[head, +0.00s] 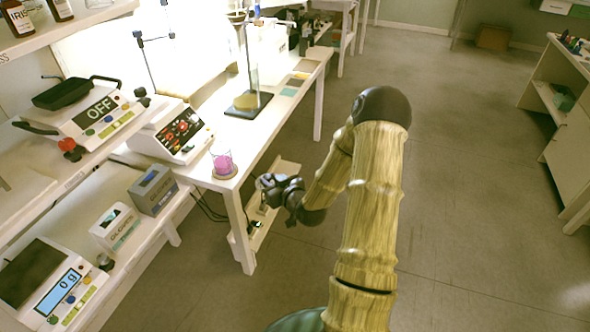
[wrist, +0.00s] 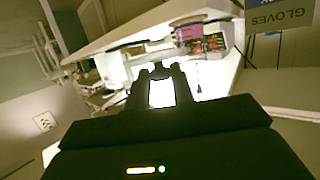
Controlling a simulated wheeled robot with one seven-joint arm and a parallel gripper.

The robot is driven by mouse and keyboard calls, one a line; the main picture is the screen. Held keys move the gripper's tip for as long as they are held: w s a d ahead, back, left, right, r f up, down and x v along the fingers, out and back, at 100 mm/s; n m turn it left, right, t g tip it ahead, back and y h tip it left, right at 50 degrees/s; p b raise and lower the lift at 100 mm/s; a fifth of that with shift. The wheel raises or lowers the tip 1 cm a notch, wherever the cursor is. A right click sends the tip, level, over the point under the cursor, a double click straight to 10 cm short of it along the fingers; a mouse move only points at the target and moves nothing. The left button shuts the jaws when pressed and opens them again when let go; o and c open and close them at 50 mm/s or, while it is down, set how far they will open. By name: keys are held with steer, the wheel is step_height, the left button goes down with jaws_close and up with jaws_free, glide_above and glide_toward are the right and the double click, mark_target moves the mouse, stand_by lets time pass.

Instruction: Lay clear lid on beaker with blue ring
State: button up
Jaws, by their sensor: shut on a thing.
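The beaker (head: 222,163) with pink contents stands upright on a round coaster (head: 224,174) at the near corner of the white bench.
A device with red displays (head: 180,133) stands behind the beaker on the bench (head: 237,185). A stand with a glass column (head: 250,100) is farther along. Scales and boxes fill the shelves at left. A low white shelf (head: 262,222) lies below my gripper.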

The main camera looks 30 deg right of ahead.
steer(key=s+a+f+n+y, duration=0.1)
steer(key=a+f+n+y, duration=0.1)
steer(key=a, duration=1)
steer(key=shift+s+g+y, duration=0.3)
steer(key=shift+s+y, duration=0.1)
steer(key=shift+y, duration=0.1)
steer(key=shift+f, duration=0.1)
